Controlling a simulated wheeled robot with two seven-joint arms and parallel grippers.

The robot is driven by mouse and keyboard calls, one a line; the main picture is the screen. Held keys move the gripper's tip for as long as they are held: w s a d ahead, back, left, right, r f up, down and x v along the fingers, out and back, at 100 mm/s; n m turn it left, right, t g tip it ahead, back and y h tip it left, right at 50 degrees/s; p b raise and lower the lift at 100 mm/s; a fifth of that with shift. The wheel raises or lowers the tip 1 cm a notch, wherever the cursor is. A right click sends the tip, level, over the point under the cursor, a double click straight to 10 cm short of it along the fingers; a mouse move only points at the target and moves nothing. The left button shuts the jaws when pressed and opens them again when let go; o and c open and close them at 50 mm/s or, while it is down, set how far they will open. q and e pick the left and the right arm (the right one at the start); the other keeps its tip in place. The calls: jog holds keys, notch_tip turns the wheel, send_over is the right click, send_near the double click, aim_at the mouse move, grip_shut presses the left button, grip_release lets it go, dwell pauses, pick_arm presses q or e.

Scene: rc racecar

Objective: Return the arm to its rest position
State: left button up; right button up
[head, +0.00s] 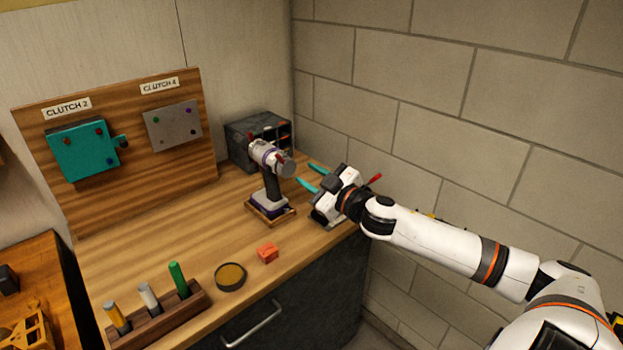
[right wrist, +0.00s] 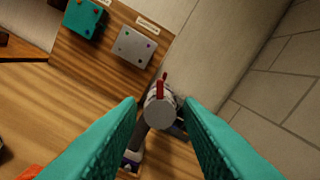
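My right arm reaches in from the right in the head view. Its gripper (head: 310,176) has two teal fingers, spread apart, over the right end of the wooden workbench. The fingers point at the cordless drill (head: 269,178), which stands upright in a small wooden holder (head: 284,217). In the right wrist view the open fingers (right wrist: 160,108) frame the drill's round grey front end (right wrist: 160,113), with nothing visibly held between them. Whether a finger touches the drill is not clear. My left gripper is not in view.
A wooden board with a teal box (head: 78,152) and a grey plate (head: 165,127) stands at the back. A dark organizer (head: 243,134) is behind the drill. A block wall (head: 430,80) rises close on the right.

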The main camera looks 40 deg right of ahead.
dwell(0.4)
jog(key=s+a+f+m+g+h, duration=0.25)
jog(key=s+a+f, duration=0.3)
jog(key=f, duration=0.35)
jog(key=s+a+f+m+g+h, duration=0.1)
jog(key=s+a+f+m+g, duration=0.25)
jog(key=s+f, duration=0.45)
jog(key=s+a+f+g+y, duration=0.1)
jog(key=s+a+f+g, duration=0.25)
jog(key=s+a, duration=0.4)
jog(key=s+a+f+g+y, duration=0.1)
jog(key=s+a+f+g, duration=0.3)
jog(key=s, duration=0.6)
notch_tip(320, 180, down, 24)
jog(key=n+g, duration=0.1)
jog(key=g, duration=0.1)
jog(key=s+d+f+g, duration=0.1)
jog(key=s+d+f, duration=0.2)
jog(key=s+f, duration=1.4)
jog(key=shift+s+f, duration=0.35)
jog(key=shift+s, duration=0.05)
